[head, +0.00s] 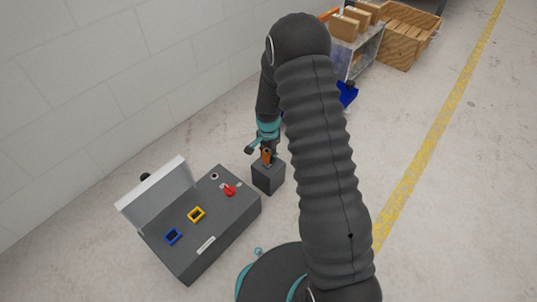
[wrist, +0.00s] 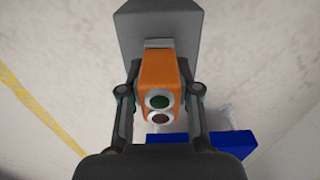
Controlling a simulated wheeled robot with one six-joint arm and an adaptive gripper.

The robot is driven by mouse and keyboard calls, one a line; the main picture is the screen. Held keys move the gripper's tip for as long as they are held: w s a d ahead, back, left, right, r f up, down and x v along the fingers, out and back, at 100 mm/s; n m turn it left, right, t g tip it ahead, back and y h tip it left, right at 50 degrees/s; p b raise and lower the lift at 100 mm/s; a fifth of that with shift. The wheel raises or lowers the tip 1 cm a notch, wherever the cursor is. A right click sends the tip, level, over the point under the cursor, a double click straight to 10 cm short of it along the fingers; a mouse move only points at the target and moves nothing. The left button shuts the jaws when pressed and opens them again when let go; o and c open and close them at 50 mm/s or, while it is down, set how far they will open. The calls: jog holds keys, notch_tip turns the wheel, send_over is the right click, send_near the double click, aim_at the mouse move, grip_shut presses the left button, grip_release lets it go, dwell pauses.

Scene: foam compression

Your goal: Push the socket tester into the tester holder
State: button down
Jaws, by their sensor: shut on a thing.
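The socket tester is an orange block with two round dark faces ringed in silver; in the wrist view the tester (wrist: 159,70) sits between my fingers. My gripper (wrist: 160,90) is shut on it from both sides. The tester holder (wrist: 185,25) is a grey block beyond the tester's far end, where a light grey piece shows. In the head view the tester (head: 266,155) is small, just over the top of the dark holder (head: 269,178), with my gripper (head: 264,148) around it. I cannot tell how deep the tester sits in the holder.
A dark grey box (head: 222,222) with yellow and blue sockets, a red switch and a raised light lid (head: 155,192) stands left of the holder. A blue object (head: 348,95), a shelf and a wooden crate (head: 408,35) are behind. The floor right of my arm is clear.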

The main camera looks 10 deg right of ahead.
jog(key=shift+f, duration=0.35)
jog(key=c, duration=0.7)
grip_release()
jog(key=shift+c, duration=0.2)
jog(key=shift+r, duration=0.15)
jog(key=shift+r+p, duration=1.55)
jog(key=shift+r, duration=1.35)
notch_tip(320, 180, up, 12)
